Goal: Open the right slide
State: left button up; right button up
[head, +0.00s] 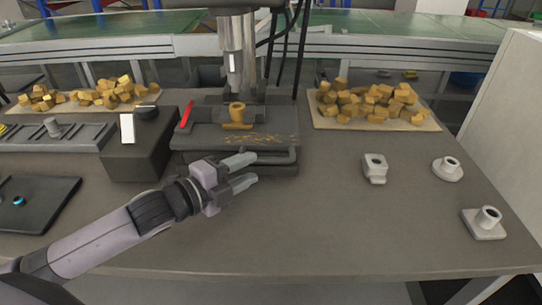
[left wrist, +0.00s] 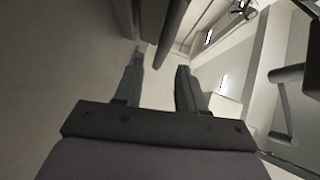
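A dark machine base (head: 195,140) stands at the middle of the table under a metal column. A red lever (head: 187,114) is on its left side and a brass-coloured part (head: 237,112) sits on top. A dark bar-like handle (head: 285,156) runs along its front right. I cannot tell for sure which part is the right slide. My left gripper (head: 251,168) is in front of this handle, its fingers apart and pointing right, with nothing visibly held. In the left wrist view the fingers (left wrist: 160,62) are also apart, with a dark bar (left wrist: 174,22) near their tips. My right gripper is not in view.
Three pale metal parts (head: 374,168) stand on the right of the table. Trays of brass pieces (head: 370,101) lie at the back on both sides. A dark box (head: 140,155) and a black plate (head: 45,190) are on the left.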

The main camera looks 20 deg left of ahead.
aim_at(263, 162)
pick_arm(q)
jog(key=shift+x, duration=3.1)
grip_shut()
